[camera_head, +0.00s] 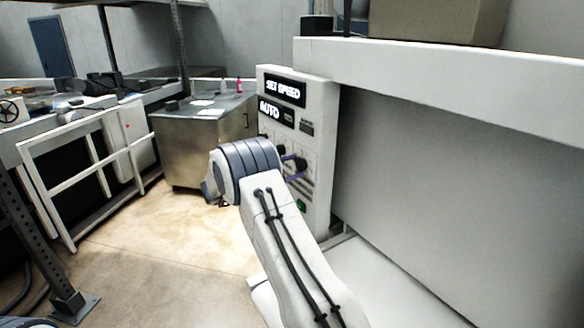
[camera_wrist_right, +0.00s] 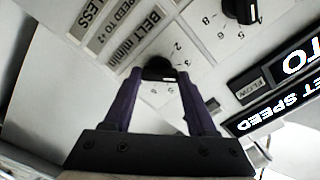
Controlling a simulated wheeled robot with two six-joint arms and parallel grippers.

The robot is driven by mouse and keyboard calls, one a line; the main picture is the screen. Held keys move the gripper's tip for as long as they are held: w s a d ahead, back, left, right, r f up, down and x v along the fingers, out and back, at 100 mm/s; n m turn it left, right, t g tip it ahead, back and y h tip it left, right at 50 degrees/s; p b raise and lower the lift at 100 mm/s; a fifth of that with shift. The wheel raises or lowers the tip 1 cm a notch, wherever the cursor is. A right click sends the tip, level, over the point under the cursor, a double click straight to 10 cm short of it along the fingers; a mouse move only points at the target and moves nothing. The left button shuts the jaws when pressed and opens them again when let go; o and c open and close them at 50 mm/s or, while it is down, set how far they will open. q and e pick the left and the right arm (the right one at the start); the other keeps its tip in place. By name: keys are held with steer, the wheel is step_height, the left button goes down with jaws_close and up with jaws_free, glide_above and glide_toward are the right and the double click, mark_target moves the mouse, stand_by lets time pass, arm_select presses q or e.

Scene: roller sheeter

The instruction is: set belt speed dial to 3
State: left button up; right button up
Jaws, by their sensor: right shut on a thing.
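The belt speed dial (camera_wrist_right: 158,68) is a black knob on a white panel, under the upside-down word BELT in the right wrist view. Numbers ring it, but its pointer is not clear, so I cannot tell the setting. My right gripper (camera_wrist_right: 159,77) has its two purple fingers closed on either side of the knob. In the head view my right gripper (camera_head: 292,160) is at the face of the control panel (camera_head: 321,150), partly hidden by my wrist. My left gripper is not in view.
A second black knob (camera_wrist_right: 240,10) with its own number ring is close by. Lit displays read SET SPEED (camera_head: 284,90) and AUTO (camera_head: 269,110). A green button (camera_head: 301,205) is low on the panel.

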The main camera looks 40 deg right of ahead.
steer(key=shift+a+n+p, duration=0.1)
steer(key=shift+n+p, duration=0.35)
steer(key=shift+n, duration=1.25)
steer(key=shift+w+n, duration=0.1)
steer(key=shift+n, duration=0.2)
steer(key=o, duration=1.4)
steer(key=shift+c, duration=0.2)
steer(key=shift+a, duration=0.25)
steer(key=a+b, duration=0.4)
steer(key=a, duration=0.6)
steer(key=shift+w+b, duration=0.3)
steer(key=shift+w, duration=0.1)
